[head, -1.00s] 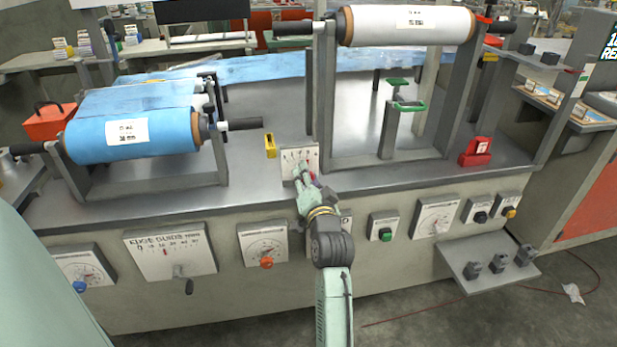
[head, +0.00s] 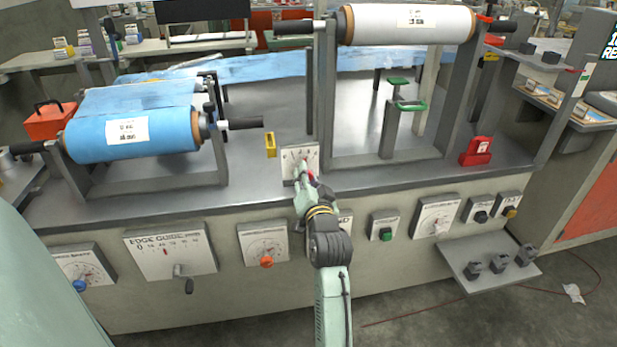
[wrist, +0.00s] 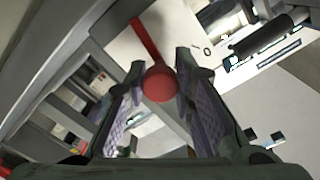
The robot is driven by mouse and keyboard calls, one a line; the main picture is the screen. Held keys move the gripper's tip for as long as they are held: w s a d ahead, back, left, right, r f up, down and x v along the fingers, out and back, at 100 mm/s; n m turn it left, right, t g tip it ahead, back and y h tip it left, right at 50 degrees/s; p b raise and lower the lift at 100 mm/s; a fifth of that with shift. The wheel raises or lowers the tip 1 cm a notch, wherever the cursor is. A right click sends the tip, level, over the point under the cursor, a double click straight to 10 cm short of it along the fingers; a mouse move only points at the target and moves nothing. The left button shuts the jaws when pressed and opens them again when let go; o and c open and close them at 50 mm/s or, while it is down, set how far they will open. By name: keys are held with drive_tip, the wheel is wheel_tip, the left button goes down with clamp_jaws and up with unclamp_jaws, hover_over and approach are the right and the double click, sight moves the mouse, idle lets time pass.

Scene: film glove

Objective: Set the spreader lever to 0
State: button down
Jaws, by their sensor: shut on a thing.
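The spreader lever (wrist: 148,42) is a red rod with a round red knob (wrist: 161,84), seen in the wrist view in front of a white scale plate (wrist: 185,32). A "0" mark shows on the plate to the right of the rod. In the head view the plate (head: 300,158) stands upright at the machine's front edge. My gripper (head: 304,176) is in front of it and hides most of the lever. In the wrist view my gripper (wrist: 160,95) has its two fingers on either side of the knob, shut on it.
A blue film roll (head: 132,137) is at left and a white roll (head: 410,24) above at right. A small yellow block (head: 270,145) stands left of the plate. Dial panels, including the edge guide (head: 170,252), line the front below. A red block (head: 476,151) sits at right.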

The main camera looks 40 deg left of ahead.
drive_tip(key=n, duration=0.2)
drive_tip(key=s+a+n+b, duration=0.1)
drive_tip(key=n, duration=0.1)
drive_tip(key=shift+s+f, duration=0.1)
drive_tip(key=shift+s+a+f+n+b, duration=0.15)
drive_tip(key=shift+s+a+n+b, duration=0.1)
drive_tip(key=shift+n, duration=0.65)
drive_tip(key=shift+s+a+f+n+b, duration=0.15)
drive_tip(key=shift+s+n+b, duration=0.1)
drive_tip(key=shift+n, duration=0.65)
drive_tip(key=c, duration=1.3)
unclamp_jaws()
drive_tip(key=v, duration=1.2)
